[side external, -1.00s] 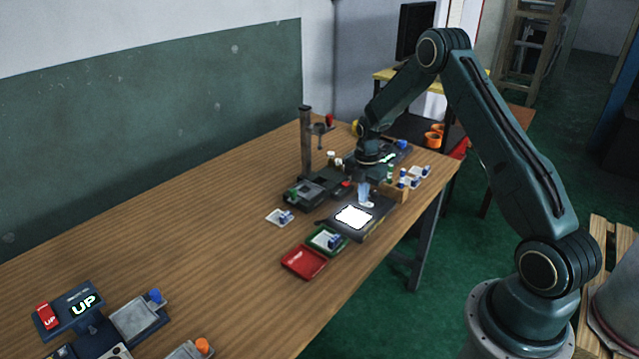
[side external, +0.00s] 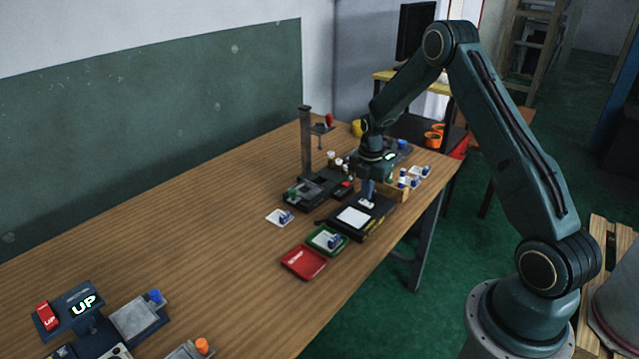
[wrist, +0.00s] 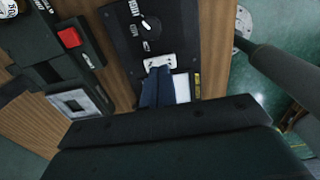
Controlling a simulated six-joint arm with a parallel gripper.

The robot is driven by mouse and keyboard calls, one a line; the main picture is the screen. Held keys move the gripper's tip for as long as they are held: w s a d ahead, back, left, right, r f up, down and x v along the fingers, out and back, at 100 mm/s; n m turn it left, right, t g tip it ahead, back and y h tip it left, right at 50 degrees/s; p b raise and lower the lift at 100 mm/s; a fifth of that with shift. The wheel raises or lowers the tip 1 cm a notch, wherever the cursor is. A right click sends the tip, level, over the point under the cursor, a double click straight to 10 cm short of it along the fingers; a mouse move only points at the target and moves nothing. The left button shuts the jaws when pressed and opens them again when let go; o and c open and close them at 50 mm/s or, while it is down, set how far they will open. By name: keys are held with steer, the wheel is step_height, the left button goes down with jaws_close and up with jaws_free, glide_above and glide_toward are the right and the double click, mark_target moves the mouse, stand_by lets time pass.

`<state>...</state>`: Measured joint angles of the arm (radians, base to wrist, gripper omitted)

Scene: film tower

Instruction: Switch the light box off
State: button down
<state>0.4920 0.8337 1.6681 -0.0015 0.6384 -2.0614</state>
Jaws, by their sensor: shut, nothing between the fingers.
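The light box (side external: 372,222) is a flat black box near the front edge of the table. Its white panel (side external: 353,217) looks dull and does not glow. In the wrist view the panel (wrist: 182,87) shows partly beside my fingers. A small white switch plate (wrist: 158,62) lies on the box at my fingertips. My gripper (side external: 367,200) points down over the box's far end, at the plate. In the wrist view my gripper (wrist: 157,72) is shut and empty. The fingertips are at or just above the plate; contact cannot be told, and they hide part of it.
A red tray (side external: 303,262) and a green tray (side external: 341,245) with a slide lie left of the box. A black device with a post (side external: 306,145) stands behind it. The left-middle table is clear.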

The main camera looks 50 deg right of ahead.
mark_target(362, 201)
step_height(362, 201, up, 13)
stand_by(0.5)
steer(key=shift+w+f, duration=0.1)
steer(key=shift+w, duration=0.55)
steer(key=shift+f, duration=0.15)
step_height(362, 201, down, 14)
steer(key=shift+r, duration=0.1)
stand_by(0.8)
